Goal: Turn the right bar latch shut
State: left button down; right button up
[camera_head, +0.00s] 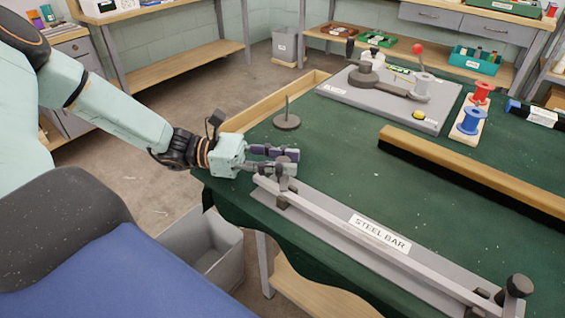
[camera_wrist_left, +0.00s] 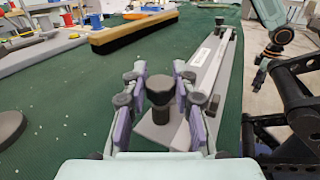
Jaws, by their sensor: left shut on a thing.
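The steel bar (camera_head: 375,235) lies in a long grey holder (camera_head: 455,284) along the near edge of the green table, its label readable. A dark latch knob (camera_head: 518,287) stands at the picture's right end. Another latch knob (camera_head: 284,160) is at the left end, partly hidden by my left gripper (camera_head: 285,162). In the left wrist view, the fingers of my left gripper (camera_wrist_left: 158,100) stand on both sides of this dark round knob (camera_wrist_left: 160,86), shut on it. The latch arm's exact angle is hard to tell.
A long wooden brush (camera_head: 470,170) lies behind the bar. A grey board with a red-topped lever (camera_head: 400,100) and red and blue spools (camera_head: 470,122) stand farther back. A round base with an upright pin (camera_head: 287,121) is near the gripper. The cloth between is clear.

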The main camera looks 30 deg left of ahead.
pick_arm(q)
jog(key=m+g+b, duration=0.1)
jog(key=g+b, duration=0.1)
jog(key=m+g+h+b, duration=0.1)
jog(key=m+g+b, duration=0.1)
jog(key=g, duration=0.1)
jog(key=m+g+b, duration=0.1)
jog(key=g+b, duration=0.1)
jog(key=shift+f+m+h, duration=0.3)
jog(key=shift+m, duration=0.1)
jog(key=m+g+b, duration=0.1)
jog(key=g, duration=0.1)
jog(key=shift+g, duration=0.3)
jog(key=shift+r+m+g+b, duration=0.2)
jog(key=shift+m+g+b, duration=0.45)
jog(key=shift+m+g, duration=0.45)
jog(key=shift+g+y, duration=0.4)
jog(key=c, duration=1)
grip_release()
jog(key=shift+r, duration=0.1)
jog(key=shift+c, duration=0.2)
